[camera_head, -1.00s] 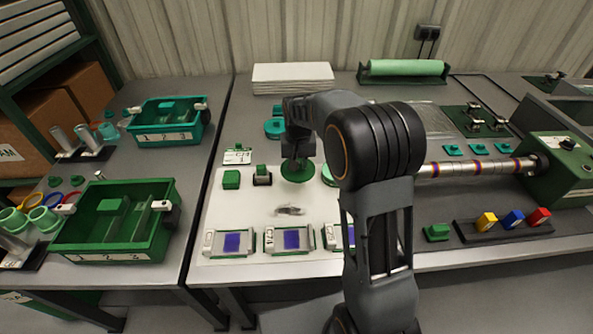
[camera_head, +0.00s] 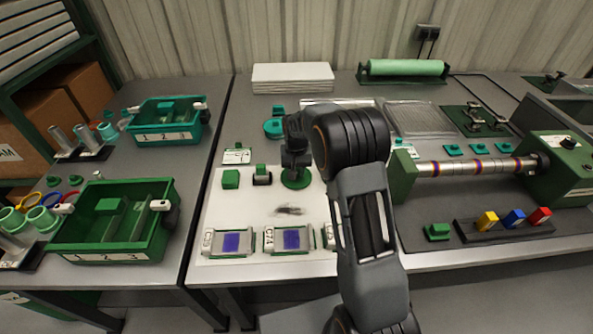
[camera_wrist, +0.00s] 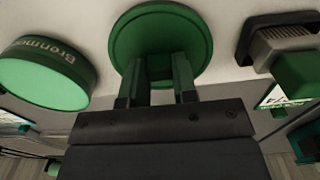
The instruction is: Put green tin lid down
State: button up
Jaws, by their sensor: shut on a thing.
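The green tin lid (camera_head: 296,181) is a round green disc with a raised knob, over the white mat (camera_head: 237,205) in the head view. In the wrist view the lid (camera_wrist: 160,24) lies flat beyond my fingers. My gripper (camera_wrist: 157,78) is shut on its knob from above; my gripper also shows in the head view (camera_head: 296,164). I cannot tell whether the lid touches the mat. A round green tin (camera_wrist: 45,75) with pale lettering stands left of the lid in the wrist view; my arm hides that spot in the head view.
A green block (camera_head: 230,179) and a dark-and-green stamp-like item (camera_head: 262,177) stand left of the lid. Framed blue-purple pieces (camera_head: 292,240) line the mat's front. Green bins (camera_head: 113,257) stand on the left table.

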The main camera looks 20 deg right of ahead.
jog(key=shift+f, duration=0.2)
jog(key=o, duration=0.9)
jog(key=shift+r, duration=0.1)
notch_tip(320, 180, up, 12)
jog(key=p, duration=0.1)
jog(key=s+r+n+t, duration=0.1)
jog(key=s+r, duration=0.4)
jog(key=s, duration=0.7)
jog(key=s+f+n+t, duration=0.1)
jog(key=s+f+t, duration=0.1)
jog(key=s, duration=1.1)
jog(key=shift+s+f, duration=0.2)
jog(key=shift+s, duration=0.05)
